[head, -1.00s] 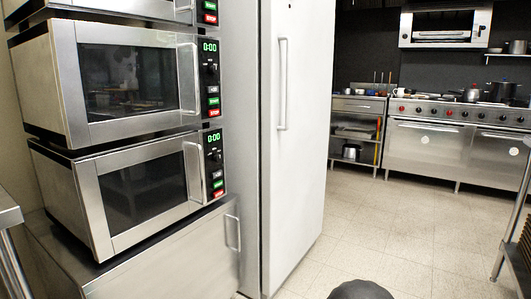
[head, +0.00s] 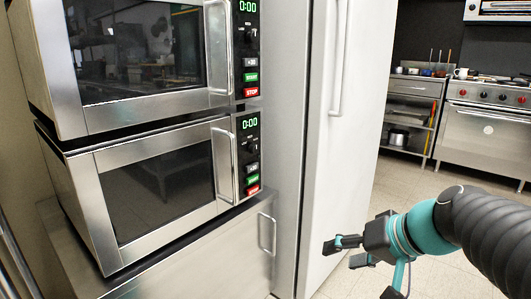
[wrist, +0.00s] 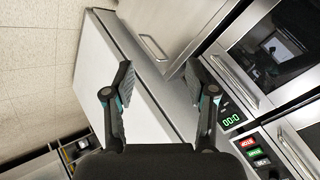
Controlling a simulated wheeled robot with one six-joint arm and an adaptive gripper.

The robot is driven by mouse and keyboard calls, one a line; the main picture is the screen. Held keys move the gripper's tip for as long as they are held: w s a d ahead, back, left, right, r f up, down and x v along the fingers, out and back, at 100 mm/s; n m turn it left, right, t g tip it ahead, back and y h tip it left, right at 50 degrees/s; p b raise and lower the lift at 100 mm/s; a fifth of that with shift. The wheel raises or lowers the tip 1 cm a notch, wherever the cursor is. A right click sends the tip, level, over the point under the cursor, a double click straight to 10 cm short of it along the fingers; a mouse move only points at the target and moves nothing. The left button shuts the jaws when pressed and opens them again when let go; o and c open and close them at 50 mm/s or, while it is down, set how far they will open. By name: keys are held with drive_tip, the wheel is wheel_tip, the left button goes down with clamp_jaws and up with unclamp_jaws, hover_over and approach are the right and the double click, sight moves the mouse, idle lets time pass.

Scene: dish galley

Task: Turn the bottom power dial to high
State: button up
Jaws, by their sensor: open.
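The bottom microwave (head: 160,190) is closed, with a narrow control panel at its right side. Its power dial (head: 251,147) is a small black knob below the green 0:00 display (head: 249,124); its setting is too small to read. In the wrist view the picture is turned, and the bottom display (wrist: 231,122) lies right of my gripper; the dial beside it is not clear, close to the right finger. My gripper (head: 342,254) is open and empty, right of and lower than the panel, in front of the white cabinet. Its spread fingers also show in the wrist view (wrist: 158,78).
Another microwave (head: 140,60) with a similar panel is stacked above. A steel cabinet (head: 205,262) with a handle stands below. A tall white door (head: 345,120) with a long handle is right of the stack. Open floor (head: 440,195) lies farther right.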

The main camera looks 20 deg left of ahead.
drive_tip(key=w+a+r+y, duration=0.4)
drive_tip(key=w+a+y, duration=0.1)
drive_tip(key=w+a, duration=0.5)
drive_tip(key=t+y+b, duration=0.1)
drive_tip(key=t+y, duration=0.2)
drive_tip(key=y, duration=0.1)
approach(257, 150)
drive_tip(key=p+x, duration=0.2)
drive_tip(key=x, duration=0.7)
drive_tip(key=shift+a+r+p, duration=0.15)
drive_tip(key=shift+a+p, duration=0.15)
drive_tip(key=shift+c, duration=0.2)
clamp_jaws()
